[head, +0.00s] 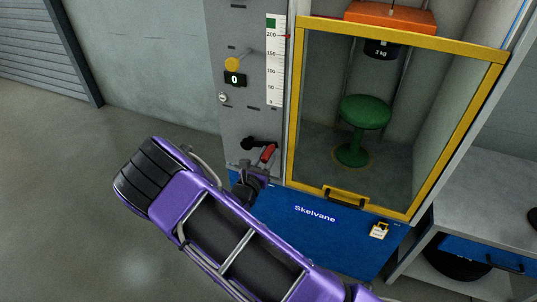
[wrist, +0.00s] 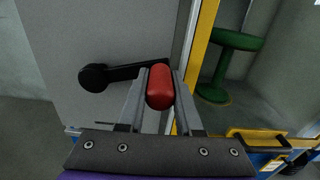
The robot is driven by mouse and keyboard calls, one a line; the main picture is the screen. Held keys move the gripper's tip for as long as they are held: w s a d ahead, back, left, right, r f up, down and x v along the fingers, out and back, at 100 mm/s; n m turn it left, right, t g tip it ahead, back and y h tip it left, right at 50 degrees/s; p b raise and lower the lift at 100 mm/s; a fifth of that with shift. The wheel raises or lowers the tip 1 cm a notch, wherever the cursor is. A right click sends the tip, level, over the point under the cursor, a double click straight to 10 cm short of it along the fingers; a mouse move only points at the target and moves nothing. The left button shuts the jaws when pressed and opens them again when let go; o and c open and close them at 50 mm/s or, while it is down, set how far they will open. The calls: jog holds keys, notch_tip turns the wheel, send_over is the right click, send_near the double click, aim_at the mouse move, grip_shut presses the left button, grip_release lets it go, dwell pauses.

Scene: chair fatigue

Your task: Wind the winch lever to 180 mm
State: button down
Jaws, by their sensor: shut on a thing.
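The winch lever is a black crank with a hub (head: 247,143) low on the grey panel and a red grip (head: 267,153) at its right end. In the wrist view the hub (wrist: 94,77) is at left, the crank arm runs right, and the red grip (wrist: 160,86) lies between my two fingers. My gripper (head: 262,172) is shut on the red grip; the wrist view shows its fingers (wrist: 159,90) on both sides of it.
A black display (head: 235,79) reads 0, below a yellow knob (head: 232,64). Right of the panel, a yellow-framed door (head: 292,110) closes a bay with a green stool (head: 364,112) under a black 3 kg weight (head: 381,49). A grey bench (head: 485,190) stands at right. Open floor lies left.

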aim_at(260, 142)
jog(key=r+n+p, duration=0.1)
jog(key=a+r+n+p, duration=0.1)
jog(key=n, duration=0.1)
jog(key=shift+w+r+p, duration=0.15)
jog(key=shift+r+p, duration=0.2)
jog(key=shift+w+a+r+n+p, duration=0.15)
jog(key=shift+a+r+n+p, duration=0.2)
jog(key=shift+r+n+p, duration=0.25)
jog(key=shift+w+a+r+n+p, duration=0.1)
jog(key=shift+a+r+n+p, duration=0.2)
jog(key=shift+n, duration=0.5)
jog(key=shift+a, duration=0.1)
jog(key=c, duration=0.6)
grip_release()
jog(key=v, duration=1.7)
jog(key=shift+s, duration=0.2)
jog(key=shift+w+r, duration=0.1)
